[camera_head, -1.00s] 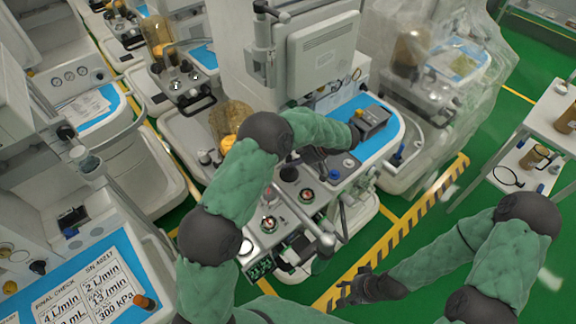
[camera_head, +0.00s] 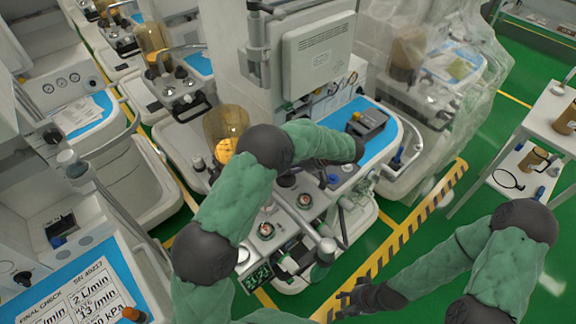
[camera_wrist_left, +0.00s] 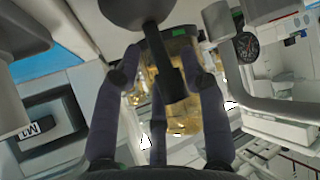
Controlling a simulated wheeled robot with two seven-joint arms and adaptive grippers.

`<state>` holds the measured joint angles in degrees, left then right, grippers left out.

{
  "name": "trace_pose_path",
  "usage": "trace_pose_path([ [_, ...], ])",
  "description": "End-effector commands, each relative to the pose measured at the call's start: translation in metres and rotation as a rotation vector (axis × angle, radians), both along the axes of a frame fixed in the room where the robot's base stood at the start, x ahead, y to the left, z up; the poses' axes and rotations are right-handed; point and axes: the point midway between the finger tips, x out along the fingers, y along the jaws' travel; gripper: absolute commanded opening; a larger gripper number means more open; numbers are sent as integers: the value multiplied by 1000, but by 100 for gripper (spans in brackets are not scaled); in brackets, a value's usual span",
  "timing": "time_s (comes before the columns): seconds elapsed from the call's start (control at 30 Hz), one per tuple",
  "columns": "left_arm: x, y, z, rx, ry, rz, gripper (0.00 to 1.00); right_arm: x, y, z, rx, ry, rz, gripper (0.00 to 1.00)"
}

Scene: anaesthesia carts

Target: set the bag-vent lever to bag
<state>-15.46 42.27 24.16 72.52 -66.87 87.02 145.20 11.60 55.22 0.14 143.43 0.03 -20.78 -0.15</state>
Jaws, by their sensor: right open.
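The machine under my left arm has an amber canister (camera_head: 226,128), round gauges and a white top. I cannot pick out the bag-vent lever for certain in the head view. My left gripper is hidden there behind my own arm. In the left wrist view its dark fingers (camera_wrist_left: 162,82) are spread, with a dark rod (camera_wrist_left: 166,62) showing between them below a black rounded part (camera_wrist_left: 130,10). Gaps show at both sides of the rod. An amber canister (camera_wrist_left: 183,100) is behind it. My right gripper (camera_head: 352,298) is open and empty, low over the green floor.
A grey box (camera_head: 366,124) stands on the machine's blue top. A plastic-covered cart (camera_head: 440,80) is behind right, and a white trolley (camera_head: 540,150) at the far right. A cart with a check card (camera_head: 85,300) is at lower left.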

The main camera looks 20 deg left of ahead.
Motion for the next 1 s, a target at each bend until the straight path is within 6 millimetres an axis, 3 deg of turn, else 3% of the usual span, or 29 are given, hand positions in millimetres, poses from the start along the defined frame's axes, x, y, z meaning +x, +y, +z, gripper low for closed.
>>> trace_pose_path([
  [0.47, -1, -6, 4, 2, 3, -1, 59, 0, 0, 0, 0, 0, 0, 48],
  [1.0, 1, -81, 61, 1, 2, -1, 59, 0, 0, 0, 0, 0, 0, 48],
])
